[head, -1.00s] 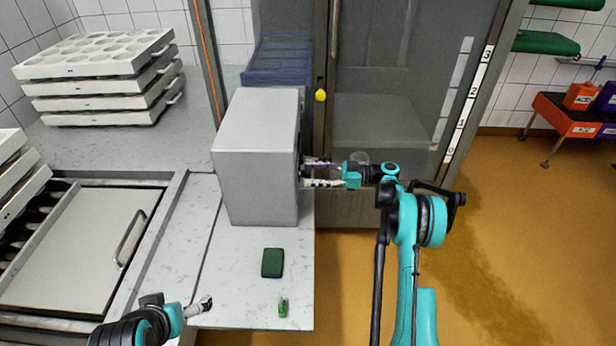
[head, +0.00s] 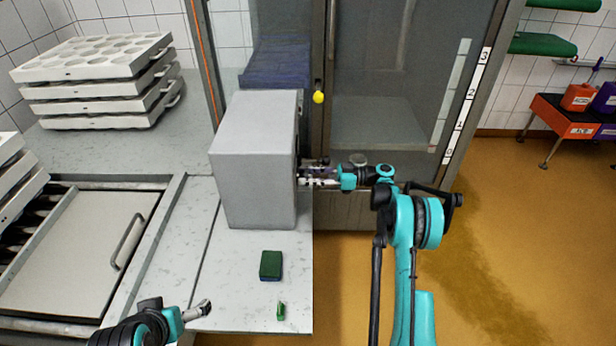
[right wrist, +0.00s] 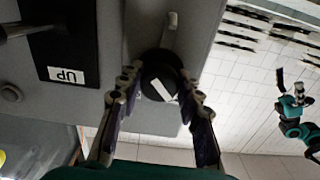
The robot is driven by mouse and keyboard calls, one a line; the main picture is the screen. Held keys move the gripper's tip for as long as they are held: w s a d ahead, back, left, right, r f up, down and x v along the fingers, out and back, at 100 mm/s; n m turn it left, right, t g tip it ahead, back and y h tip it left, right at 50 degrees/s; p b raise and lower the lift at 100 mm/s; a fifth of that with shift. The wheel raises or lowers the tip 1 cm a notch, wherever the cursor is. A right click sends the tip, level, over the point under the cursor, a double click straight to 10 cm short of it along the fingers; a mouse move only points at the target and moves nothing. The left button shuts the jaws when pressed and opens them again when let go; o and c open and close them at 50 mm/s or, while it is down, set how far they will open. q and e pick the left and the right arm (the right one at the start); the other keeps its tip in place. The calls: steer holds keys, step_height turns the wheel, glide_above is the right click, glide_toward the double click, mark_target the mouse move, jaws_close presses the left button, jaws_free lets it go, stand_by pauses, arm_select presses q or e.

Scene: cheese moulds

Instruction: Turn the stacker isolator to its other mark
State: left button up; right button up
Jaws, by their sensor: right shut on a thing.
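The stacker isolator is a round black knob (right wrist: 158,72) with a white pointer bar, on the side of a grey box (head: 252,165). In the right wrist view the bar lies at a slant. My right gripper (right wrist: 161,94) has one finger on each side of the knob and is shut on it. In the head view the right gripper (head: 305,174) is at the box's right side, and the knob is hidden there. My left gripper (head: 207,307) is low at the left, away from the box; its finger gap is too small to judge.
A black plate with an "UP" label (right wrist: 68,76) and a lever sits beside the knob. A green pad (head: 271,265) and a small green item (head: 281,311) lie on the counter in front of the box. Stacked white moulds (head: 95,75) stand at the left.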

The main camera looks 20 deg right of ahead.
steer(key=shift+a+m, duration=0.15)
steer(key=shift+m, duration=0.15)
steer(key=m, duration=0.3)
steer(key=shift+m+b, duration=0.3)
steer(key=shift+m, duration=0.1)
steer(key=m, duration=0.4)
steer(key=shift+m, duration=0.3)
steer(key=m, duration=0.4)
steer(key=shift+a+b, duration=0.1)
steer(key=shift+b, duration=0.3)
steer(key=shift+m, duration=2.2)
